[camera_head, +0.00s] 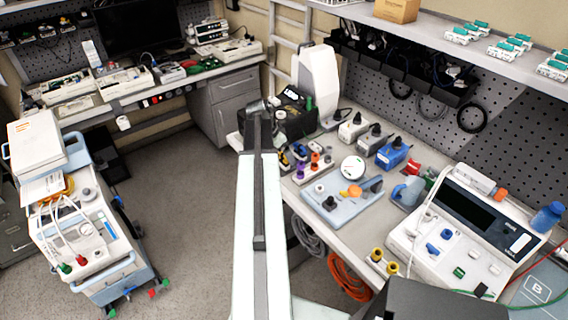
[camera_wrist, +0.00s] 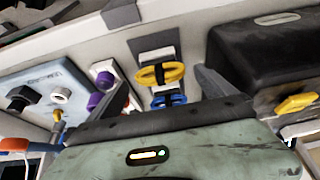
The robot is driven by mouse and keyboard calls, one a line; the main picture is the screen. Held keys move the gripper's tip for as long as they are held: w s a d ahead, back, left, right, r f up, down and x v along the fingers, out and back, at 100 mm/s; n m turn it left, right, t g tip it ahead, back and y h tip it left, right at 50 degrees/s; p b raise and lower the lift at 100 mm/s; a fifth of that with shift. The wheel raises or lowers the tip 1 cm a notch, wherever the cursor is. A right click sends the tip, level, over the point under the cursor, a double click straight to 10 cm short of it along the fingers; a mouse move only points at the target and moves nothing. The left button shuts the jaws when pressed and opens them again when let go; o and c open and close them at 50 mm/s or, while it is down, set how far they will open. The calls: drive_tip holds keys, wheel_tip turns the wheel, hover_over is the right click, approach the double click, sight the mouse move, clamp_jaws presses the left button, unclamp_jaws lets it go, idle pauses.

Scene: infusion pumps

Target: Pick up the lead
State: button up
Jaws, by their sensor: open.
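No single lead stands out, and I cannot tell which item it is. In the wrist view, a yellow ring-shaped piece (camera_wrist: 160,73) and a blue one (camera_wrist: 168,101) sit on a narrow pale-and-dark holder on the bench. They are small and partly hidden by my arm in the head view. My gripper (camera_head: 256,107) is at the far end of my arm, above the bench's left end near a black case. In the wrist view its body fills the bottom, with the ring pieces beyond it. It is open, and I see nothing held.
The black case (camera_wrist: 262,50) is close on the right in the wrist view. Purple knobs (camera_wrist: 97,101) and a pale blue tray (camera_wrist: 45,88) lie left. In the head view, a white pump (camera_head: 470,230) stands right, and a cart (camera_head: 85,235) stands left on open floor.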

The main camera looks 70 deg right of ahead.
drive_tip(key=shift+b+x, duration=0.45)
drive_tip(key=shift+x, duration=0.7)
drive_tip(key=shift+r, duration=0.1)
drive_tip(key=shift+c, duration=0.3)
drive_tip(key=c, duration=1.4)
drive_tip(key=shift+w+r+p, duration=0.1)
drive_tip(key=shift+p, duration=0.2)
wheel_tip(320, 180, up, 11)
drive_tip(key=p, duration=1)
drive_tip(key=shift+f, duration=0.25)
drive_tip(key=shift+f, duration=0.1)
